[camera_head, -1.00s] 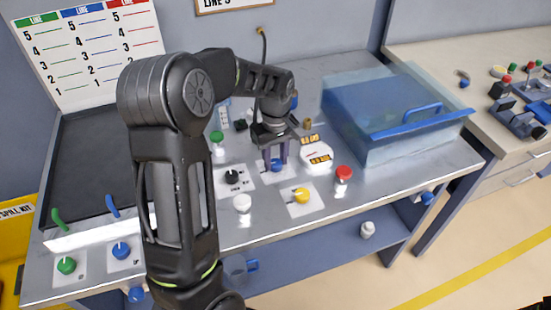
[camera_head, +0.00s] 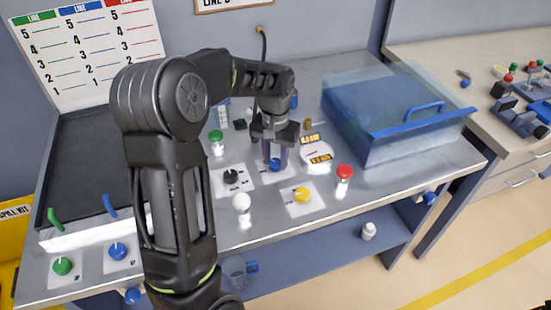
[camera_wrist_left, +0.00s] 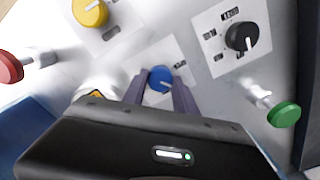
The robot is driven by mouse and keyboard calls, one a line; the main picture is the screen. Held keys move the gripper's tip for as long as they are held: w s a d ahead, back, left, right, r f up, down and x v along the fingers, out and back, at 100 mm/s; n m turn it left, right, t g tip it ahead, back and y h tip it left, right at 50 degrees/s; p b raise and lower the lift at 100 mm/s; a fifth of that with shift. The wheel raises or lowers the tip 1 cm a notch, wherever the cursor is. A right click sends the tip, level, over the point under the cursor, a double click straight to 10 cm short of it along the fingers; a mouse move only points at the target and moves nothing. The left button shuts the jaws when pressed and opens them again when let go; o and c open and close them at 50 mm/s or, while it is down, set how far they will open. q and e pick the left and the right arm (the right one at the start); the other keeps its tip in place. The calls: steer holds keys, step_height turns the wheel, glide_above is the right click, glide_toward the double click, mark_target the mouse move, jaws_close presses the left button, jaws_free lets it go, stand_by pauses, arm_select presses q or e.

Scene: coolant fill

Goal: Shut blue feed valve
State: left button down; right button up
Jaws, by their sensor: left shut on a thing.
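My left gripper (camera_head: 275,160) points down at the worktop, its two purple-grey fingers shut on a round blue knob (camera_head: 275,165) on a white plate. In the left wrist view the blue knob (camera_wrist_left: 160,77) sits between the fingertips of the left gripper (camera_wrist_left: 161,84), with a pale pointer mark on it. Another blue knob (camera_head: 118,251) sits on a white plate at the front left, below a blue lever (camera_head: 110,205). I cannot tell from the labels which blue control is the feed valve. My right gripper is not in view.
Around the held knob stand a black knob (camera_head: 231,176), a yellow knob (camera_head: 302,195), a red button (camera_head: 344,172), a white button (camera_head: 241,202) and a green button (camera_head: 215,136). A clear blue-lidded box (camera_head: 385,115) stands to the right. A black tray lies behind my arm.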

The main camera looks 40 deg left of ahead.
mark_target(276, 162)
arm_select(q)
steer(key=m, duration=0.6)
steer(key=shift+m, duration=0.4)
steer(key=c, duration=1)
jaws_free()
steer(key=shift+o, duration=0.2)
step_height(276, 162, up, 8)
steer(key=shift+f+b, duration=0.1)
steer(key=shift+b, duration=0.5)
steer(key=shift+d, duration=0.1)
